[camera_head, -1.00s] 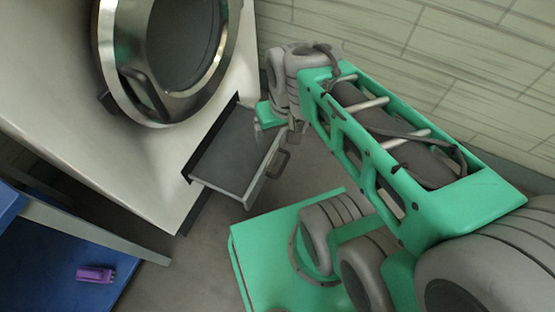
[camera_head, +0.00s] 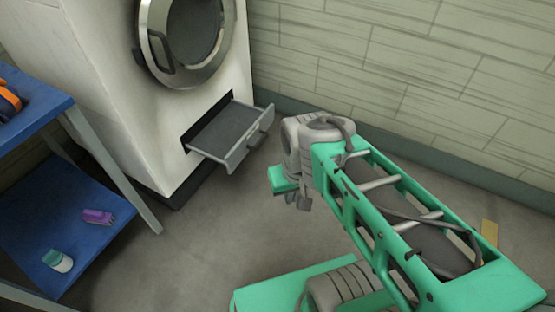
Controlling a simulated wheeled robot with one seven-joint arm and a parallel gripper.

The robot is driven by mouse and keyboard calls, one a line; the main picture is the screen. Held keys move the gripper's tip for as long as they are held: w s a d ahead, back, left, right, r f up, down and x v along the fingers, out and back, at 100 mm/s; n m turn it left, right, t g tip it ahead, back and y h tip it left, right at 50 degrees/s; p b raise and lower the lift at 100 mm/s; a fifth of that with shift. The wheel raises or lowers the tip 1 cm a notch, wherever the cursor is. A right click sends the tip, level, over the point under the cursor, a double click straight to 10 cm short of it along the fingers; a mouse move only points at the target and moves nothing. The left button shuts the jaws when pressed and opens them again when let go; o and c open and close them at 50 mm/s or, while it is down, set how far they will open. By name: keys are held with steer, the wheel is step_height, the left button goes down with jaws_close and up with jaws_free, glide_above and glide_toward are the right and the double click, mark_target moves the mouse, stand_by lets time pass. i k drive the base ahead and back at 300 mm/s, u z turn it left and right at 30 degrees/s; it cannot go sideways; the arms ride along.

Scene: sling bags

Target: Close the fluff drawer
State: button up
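The fluff drawer (camera_head: 226,133) is a grey, shallow drawer low in the front of the white washer-like machine (camera_head: 110,60). It sticks out well from its slot. Its front panel carries a dark handle (camera_head: 262,126). My gripper (camera_head: 303,202) hangs at the end of my green and grey arm, to the right of and nearer the camera than the drawer front, apart from it. My wrist partly hides the gripper, and its fingers are too small and dark to tell their opening.
A blue two-level shelf (camera_head: 60,212) with grey legs stands at the left. A purple item (camera_head: 98,216) and a white and teal bottle (camera_head: 58,261) are on its lower level. Grey floor (camera_head: 190,240) is clear before the machine. A tiled wall (camera_head: 400,70) runs behind.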

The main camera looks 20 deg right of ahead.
mark_target(228, 138)
steer(key=u, duration=0.7)
steer(key=i, duration=1.3)
steer(key=z, duration=0.45)
